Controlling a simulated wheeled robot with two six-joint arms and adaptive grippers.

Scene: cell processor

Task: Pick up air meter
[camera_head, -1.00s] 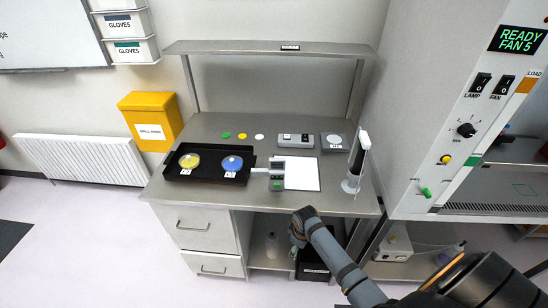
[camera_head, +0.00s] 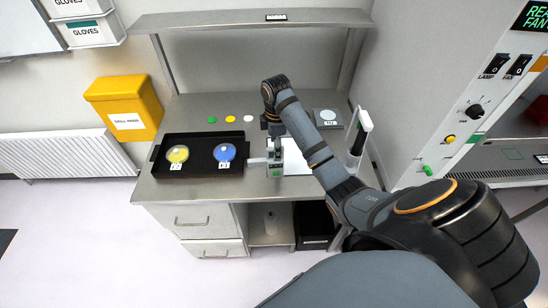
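The air meter, which seems to be the small grey handheld device with a green mark (camera_head: 275,172), lies on the bench just right of the black tray, by the left edge of a white sheet (camera_head: 297,160). A light stub points left from it. My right arm reaches in from the right over the bench. Its gripper (camera_head: 272,130) is just behind and above the device; its fingers are small and dark, and I cannot tell whether they are open or touch it. My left gripper is not in view.
The black tray (camera_head: 160,155) holds a yellow dish (camera_head: 178,154) and a blue dish (camera_head: 225,152). Coloured discs lie behind it. A round-topped plate (camera_head: 328,117) and an upright black-and-white tool in a stand (camera_head: 358,135) are at right. A shelf (camera_head: 215,22) overhangs the back.

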